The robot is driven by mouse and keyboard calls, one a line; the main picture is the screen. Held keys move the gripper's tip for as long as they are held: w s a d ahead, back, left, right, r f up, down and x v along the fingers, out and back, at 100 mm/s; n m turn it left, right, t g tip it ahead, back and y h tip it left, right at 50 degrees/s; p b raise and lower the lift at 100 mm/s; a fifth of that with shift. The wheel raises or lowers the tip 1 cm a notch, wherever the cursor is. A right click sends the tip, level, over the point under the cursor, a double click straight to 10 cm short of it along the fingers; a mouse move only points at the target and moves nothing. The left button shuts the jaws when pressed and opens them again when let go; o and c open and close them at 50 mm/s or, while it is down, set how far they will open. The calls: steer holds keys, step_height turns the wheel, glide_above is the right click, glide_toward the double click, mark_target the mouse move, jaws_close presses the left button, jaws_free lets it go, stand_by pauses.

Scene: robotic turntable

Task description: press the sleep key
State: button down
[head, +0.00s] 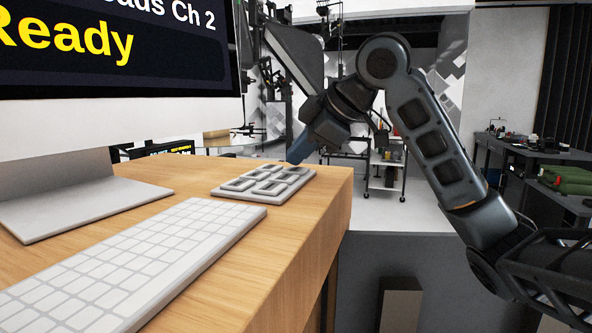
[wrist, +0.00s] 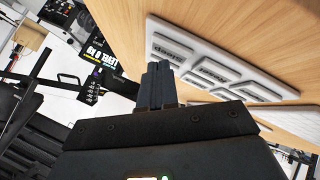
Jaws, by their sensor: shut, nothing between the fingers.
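A small grey keypad (head: 226,191) with several large raised keys lies on the wooden desk, beyond the white keyboard. It also shows in the wrist view (wrist: 222,57). One corner key (wrist: 172,50) there bears an upside-down dark label, possibly the sleep key, but I cannot read it surely. My gripper (head: 293,160) points down at the far right end of the keypad in the head view. In the wrist view my gripper (wrist: 158,67) has its fingers together and empty, close beside that labelled key. I cannot tell whether the tips touch the keypad.
A white keyboard (head: 150,262) lies nearer on the desk (head: 290,225). A large monitor (head: 120,115) on a stand (head: 85,203) rises at the left. The desk's right edge is close to the keypad. Bare desk lies between keyboard and keypad.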

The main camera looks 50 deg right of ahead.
mark_target(300, 170)
steer(key=shift+f, duration=0.4)
stand_by(0.3)
steer(key=shift+r, duration=0.1)
steer(key=shift+r+p, duration=0.55)
steer(key=shift+r, duration=0.15)
step_height(300, 170, up, 5)
steer(key=p, duration=0.4)
steer(key=shift+r, duration=0.1)
stand_by(1.1)
